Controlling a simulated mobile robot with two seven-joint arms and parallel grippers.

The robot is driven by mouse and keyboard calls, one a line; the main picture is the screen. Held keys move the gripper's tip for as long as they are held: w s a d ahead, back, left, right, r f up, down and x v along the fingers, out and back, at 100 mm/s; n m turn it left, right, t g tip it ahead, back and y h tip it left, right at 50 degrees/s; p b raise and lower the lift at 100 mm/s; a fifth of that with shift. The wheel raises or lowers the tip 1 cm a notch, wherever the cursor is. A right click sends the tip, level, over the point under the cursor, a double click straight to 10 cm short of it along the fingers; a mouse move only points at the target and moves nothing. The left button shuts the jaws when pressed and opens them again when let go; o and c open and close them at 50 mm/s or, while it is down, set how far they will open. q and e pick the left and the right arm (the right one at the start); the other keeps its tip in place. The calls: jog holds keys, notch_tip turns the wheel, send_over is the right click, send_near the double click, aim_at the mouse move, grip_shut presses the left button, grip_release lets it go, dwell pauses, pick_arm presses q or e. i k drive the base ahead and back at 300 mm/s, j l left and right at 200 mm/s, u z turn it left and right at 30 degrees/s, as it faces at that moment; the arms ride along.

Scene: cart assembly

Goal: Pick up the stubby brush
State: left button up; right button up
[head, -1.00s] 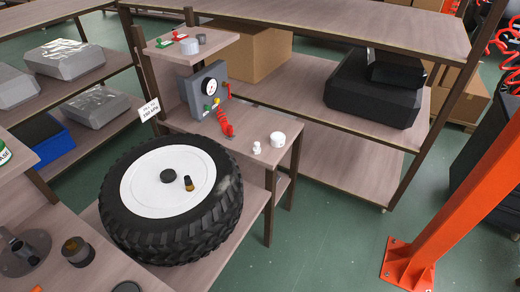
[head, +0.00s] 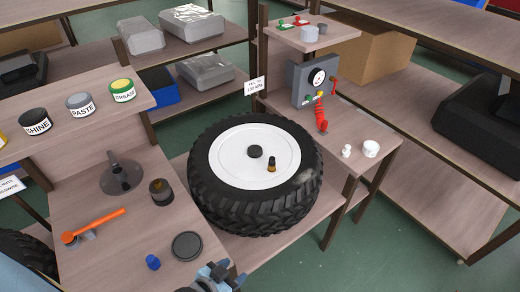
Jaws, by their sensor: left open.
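No thing is plainly recognisable as the stubby brush. A short dark cylinder with a brownish side (head: 160,192) stands on the left bench top. A small black piece with a gold band (head: 271,165) sits on the white wheel disc (head: 232,155); at this size I cannot tell whether either is the brush. My left gripper (head: 213,278), grey-blue and black, is at the bottom edge, partly cut off. It is open, near the bench's front edge, apart from both pieces. My right gripper is not in view.
The bench holds an orange-handled tool (head: 95,226), a grey flanged part (head: 122,176), a black disc (head: 186,246) and a blue piece (head: 153,262). A shelf above carries several tins (head: 79,104). A black tyre (head: 255,215) lies flat to the right.

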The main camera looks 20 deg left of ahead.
aim_at(346, 152)
jog(key=i+l, duration=0.2)
jog(key=i+l+u, duration=0.1)
jog(key=l, duration=0.35)
jog(key=i+l, duration=0.3)
jog(key=i+l+u, duration=0.1)
jog(key=l, duration=0.25)
jog(key=i, duration=0.1)
